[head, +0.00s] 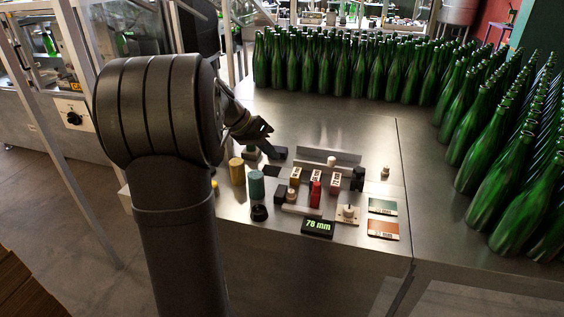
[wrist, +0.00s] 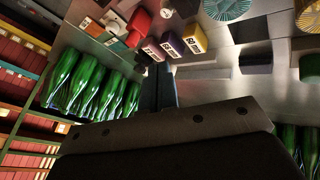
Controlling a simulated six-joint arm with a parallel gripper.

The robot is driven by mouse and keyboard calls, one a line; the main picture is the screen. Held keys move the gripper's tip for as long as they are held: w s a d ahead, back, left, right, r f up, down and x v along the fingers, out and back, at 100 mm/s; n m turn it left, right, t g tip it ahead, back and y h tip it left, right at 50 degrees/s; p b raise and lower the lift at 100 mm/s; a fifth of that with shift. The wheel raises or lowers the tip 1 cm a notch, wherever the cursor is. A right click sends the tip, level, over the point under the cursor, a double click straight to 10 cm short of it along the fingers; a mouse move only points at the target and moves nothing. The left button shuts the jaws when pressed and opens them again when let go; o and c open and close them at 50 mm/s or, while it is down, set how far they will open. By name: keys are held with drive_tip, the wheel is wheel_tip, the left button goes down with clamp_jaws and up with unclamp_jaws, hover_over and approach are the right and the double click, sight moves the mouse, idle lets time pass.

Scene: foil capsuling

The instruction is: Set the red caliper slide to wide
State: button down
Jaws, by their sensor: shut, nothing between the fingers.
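A red upright piece (head: 315,194) stands among the small parts on the steel table, behind the "78 mm" display (head: 318,228). It appears to be the caliper slide, and it also shows at the top of the wrist view (wrist: 138,25). Behind it is a row of labelled blocks: yellow (head: 295,175), purple (head: 315,178) and red (head: 336,181).
A yellow cylinder (head: 236,171), a teal cylinder (head: 257,186) and a black cup (head: 260,212) stand left of the parts. Many green bottles (head: 340,70) line the back and right.

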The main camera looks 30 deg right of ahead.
sight(316, 194)
drive_tip(key=x, duration=0.9)
drive_tip(key=shift+s, duration=0.1)
drive_tip(key=s+d, duration=0.2)
drive_tip(key=shift+s+f, duration=0.35)
drive_tip(key=shift+s+d, duration=0.25)
drive_tip(key=shift+s, duration=0.2)
drive_tip(key=shift+s+d, duration=0.25)
drive_tip(key=shift+s, duration=0.15)
drive_tip(key=shift+w, duration=0.1)
